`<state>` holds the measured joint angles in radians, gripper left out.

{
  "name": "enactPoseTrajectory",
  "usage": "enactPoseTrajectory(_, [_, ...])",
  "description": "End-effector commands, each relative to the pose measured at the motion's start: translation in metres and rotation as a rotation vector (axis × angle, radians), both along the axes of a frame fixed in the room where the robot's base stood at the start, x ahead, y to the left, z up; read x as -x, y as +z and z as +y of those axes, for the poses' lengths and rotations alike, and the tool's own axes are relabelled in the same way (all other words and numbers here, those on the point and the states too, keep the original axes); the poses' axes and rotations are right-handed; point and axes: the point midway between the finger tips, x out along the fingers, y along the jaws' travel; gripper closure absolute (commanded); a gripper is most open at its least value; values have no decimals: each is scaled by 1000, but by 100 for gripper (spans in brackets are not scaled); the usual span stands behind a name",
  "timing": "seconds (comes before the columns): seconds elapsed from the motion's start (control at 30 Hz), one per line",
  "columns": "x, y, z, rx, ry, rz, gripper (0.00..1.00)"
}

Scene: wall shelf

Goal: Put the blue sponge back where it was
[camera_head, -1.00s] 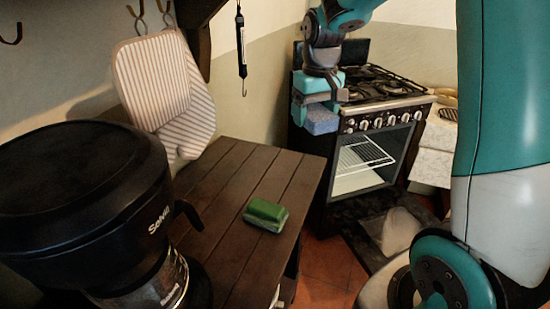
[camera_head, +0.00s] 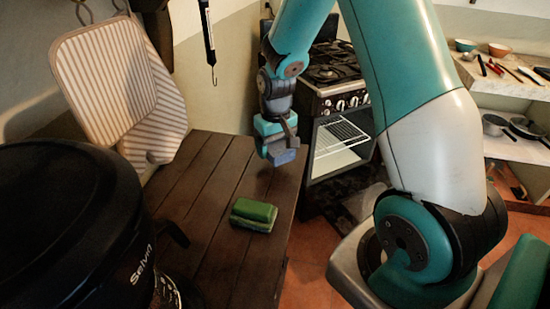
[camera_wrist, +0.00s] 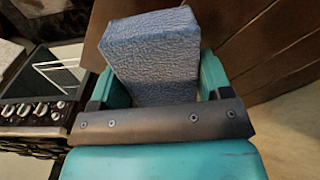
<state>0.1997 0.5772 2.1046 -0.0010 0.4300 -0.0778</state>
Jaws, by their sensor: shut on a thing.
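The blue sponge (camera_head: 285,156) is held in my gripper (camera_head: 279,148), above the far right end of the dark wooden table (camera_head: 196,190). In the wrist view the blue sponge (camera_wrist: 152,55) stands out between the two teal fingers of my gripper (camera_wrist: 158,80), which are shut on its sides. From the head view I cannot tell its exact height above the table. A green sponge (camera_head: 254,213) lies on the table near its right edge, in front of my gripper and apart from it.
A black coffee maker (camera_head: 75,215) stands at the near left. Table planks left of the green sponge are clear.

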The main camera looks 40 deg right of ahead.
Motion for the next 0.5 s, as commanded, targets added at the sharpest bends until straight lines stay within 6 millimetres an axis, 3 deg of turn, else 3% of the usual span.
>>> enactPoseTrajectory(0.3, [1,-38,-1,0,-1,3,50])
enactPoseTrajectory(0.5, [0,-45,-1,0,-1,-1,50])
